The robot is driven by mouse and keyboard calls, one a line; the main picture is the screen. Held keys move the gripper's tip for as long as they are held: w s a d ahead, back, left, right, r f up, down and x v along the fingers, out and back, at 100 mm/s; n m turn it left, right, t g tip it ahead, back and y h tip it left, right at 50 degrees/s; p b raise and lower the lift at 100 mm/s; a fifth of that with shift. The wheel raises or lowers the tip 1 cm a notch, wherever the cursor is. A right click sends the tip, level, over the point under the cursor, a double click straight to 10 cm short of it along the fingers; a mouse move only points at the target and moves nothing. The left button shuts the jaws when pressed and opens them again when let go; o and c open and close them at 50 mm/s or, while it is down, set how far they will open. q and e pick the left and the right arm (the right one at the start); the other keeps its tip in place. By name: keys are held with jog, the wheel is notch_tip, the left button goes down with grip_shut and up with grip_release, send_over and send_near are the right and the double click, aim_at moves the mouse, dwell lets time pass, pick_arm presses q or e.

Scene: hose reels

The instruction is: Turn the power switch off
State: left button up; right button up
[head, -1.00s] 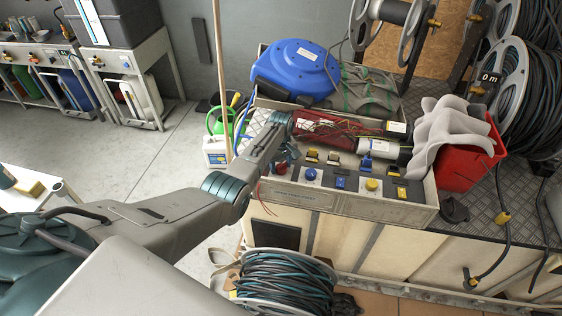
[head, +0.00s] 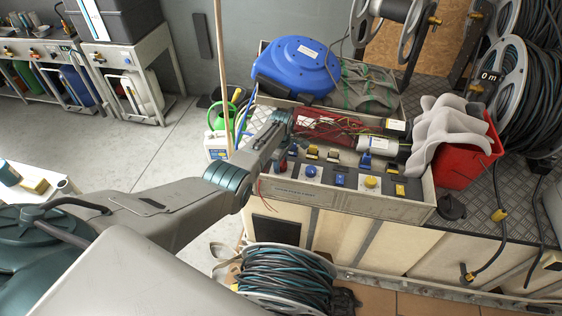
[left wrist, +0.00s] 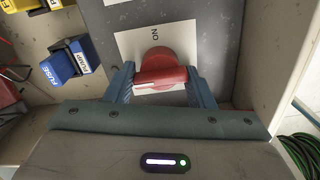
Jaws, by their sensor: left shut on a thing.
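The power switch is a red rotary knob (left wrist: 161,68) on a white plate (left wrist: 125,45) marked "ON", which reads upside down in the left wrist view. The plate sits on a dark grey panel (left wrist: 205,20). My left gripper (left wrist: 162,88) is shut on the knob, with one blue-grey finger at each end of its handle bar. The bar lies nearly level across the wrist picture. In the head view my left gripper (head: 281,164) is at the left end of the control box (head: 330,198), and my arm hides part of the switch area. My right gripper is out of view.
Yellow and blue switches (head: 340,181) line the box to the right of the gripper. Loose wires (head: 330,125) lie behind them. A blue hose reel (head: 297,68) stands at the back, a red bucket (head: 470,165) at the right and a hose drum (head: 285,280) below.

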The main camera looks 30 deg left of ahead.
pick_arm(q)
jog(key=shift+w+r, duration=0.1)
jog(key=o, duration=0.7)
jog(key=shift+r, duration=0.25)
notch_tip(320, 180, up, 10)
jog(key=shift+r+b, duration=0.15)
jog(key=shift+b, duration=0.15)
dwell(0.4)
